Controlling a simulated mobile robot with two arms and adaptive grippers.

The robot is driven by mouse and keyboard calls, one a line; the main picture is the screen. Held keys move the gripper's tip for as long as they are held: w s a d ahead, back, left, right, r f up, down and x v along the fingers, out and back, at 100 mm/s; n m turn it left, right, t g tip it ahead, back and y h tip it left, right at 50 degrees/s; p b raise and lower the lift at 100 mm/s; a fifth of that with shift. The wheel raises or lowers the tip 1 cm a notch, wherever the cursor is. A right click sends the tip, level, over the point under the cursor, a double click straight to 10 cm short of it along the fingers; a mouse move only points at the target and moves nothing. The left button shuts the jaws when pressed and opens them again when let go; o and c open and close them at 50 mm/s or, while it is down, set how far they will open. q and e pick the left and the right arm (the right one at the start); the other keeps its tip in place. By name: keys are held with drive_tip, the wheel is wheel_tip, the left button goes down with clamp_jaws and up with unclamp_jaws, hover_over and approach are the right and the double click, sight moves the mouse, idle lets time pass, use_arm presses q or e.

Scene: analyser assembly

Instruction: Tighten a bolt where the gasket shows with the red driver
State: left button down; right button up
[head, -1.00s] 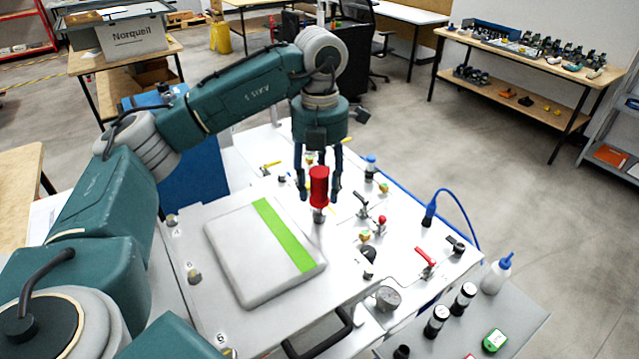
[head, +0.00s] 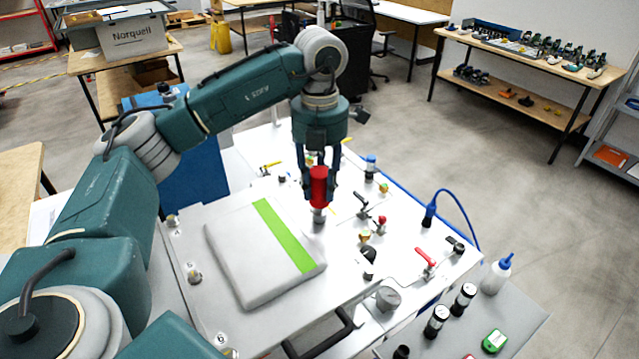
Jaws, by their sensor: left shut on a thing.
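The red driver (head: 319,190) stands upright near the middle of the white bench top (head: 345,275), its grey lower end pointing down. My left gripper (head: 319,186) comes from above with its fingers shut on the driver's red handle. Bolt-like heads stand along the panel's left edge by the marks 4 (head: 172,220), 5 (head: 194,276) and 6 (head: 229,352). They are too small to tell whether a gasket shows at any of them. My right gripper is not in view.
A grey cover with a green stripe (head: 284,236) lies left of the driver. Valves with red (head: 425,258) and dark handles stand to the right. A white bottle (head: 496,274) and dark cylinders (head: 436,321) stand on the lower shelf at front right.

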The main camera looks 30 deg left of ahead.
sight(319, 172)
use_arm(q)
drive_tip(key=shift+w+a+r+p, duration=0.1)
drive_tip(key=shift+w+r+p, duration=0.15)
drive_tip(key=shift+r+p, duration=0.6)
drive_tip(key=shift+s+r, duration=0.2)
drive_tip(key=shift+r, duration=0.25)
drive_tip(key=shift+s+r, duration=0.2)
drive_tip(key=shift+r, duration=0.25)
drive_tip(key=shift+w+r+p, duration=0.25)
drive_tip(key=shift+r+p, duration=0.2)
drive_tip(key=shift+p, duration=0.25)
drive_tip(key=shift+s+r+p, duration=0.15)
drive_tip(key=shift+r+p, duration=0.4)
drive_tip(key=shift+r, duration=0.25)
